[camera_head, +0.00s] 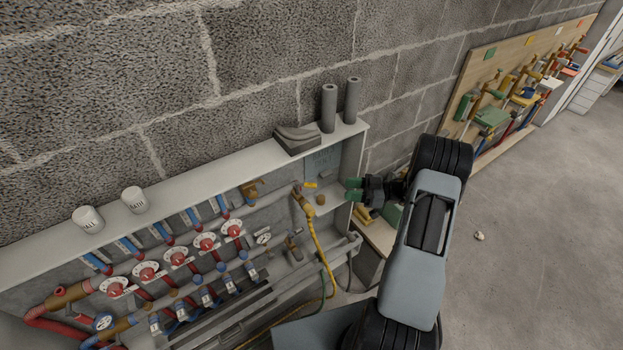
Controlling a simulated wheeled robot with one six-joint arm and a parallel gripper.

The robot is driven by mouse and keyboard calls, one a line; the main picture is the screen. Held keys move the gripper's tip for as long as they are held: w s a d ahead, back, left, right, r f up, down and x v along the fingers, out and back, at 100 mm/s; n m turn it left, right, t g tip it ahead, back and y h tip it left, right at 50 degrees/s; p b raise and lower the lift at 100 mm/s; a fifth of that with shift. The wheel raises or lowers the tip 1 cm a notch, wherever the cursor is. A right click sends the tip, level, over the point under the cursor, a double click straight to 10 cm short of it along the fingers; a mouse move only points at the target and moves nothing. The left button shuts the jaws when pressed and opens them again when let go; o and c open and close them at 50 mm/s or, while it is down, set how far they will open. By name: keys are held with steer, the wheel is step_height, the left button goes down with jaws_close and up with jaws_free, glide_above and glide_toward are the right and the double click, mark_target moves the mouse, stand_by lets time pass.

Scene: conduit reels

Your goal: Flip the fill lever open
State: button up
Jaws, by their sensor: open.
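A brass fill valve (304,201) sits at the right end of the upper manifold pipe, inside the open wall cabinet. A yellow hose (317,243) runs down from it. A small yellow piece (311,185) beside the valve looks like its lever; it is too small to tell its position for sure. My gripper (353,190), with green fingertips, is open and empty. It is at the cabinet's right side, to the right of the valve and apart from it. My arm comes in from the lower right.
The cabinet's top ledge (180,190) holds two white cups (134,199), a grey block (297,141) and two grey tubes (329,108). Several red-and-white dials (205,243) line the manifold. A tool board (520,85) hangs at right. Open floor (540,230) lies right of my arm.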

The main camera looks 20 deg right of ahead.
mark_target(311, 184)
steer(key=p+x, duration=0.3)
steer(key=x, duration=1)
steer(key=shift+c, duration=0.2)
jaws_close()
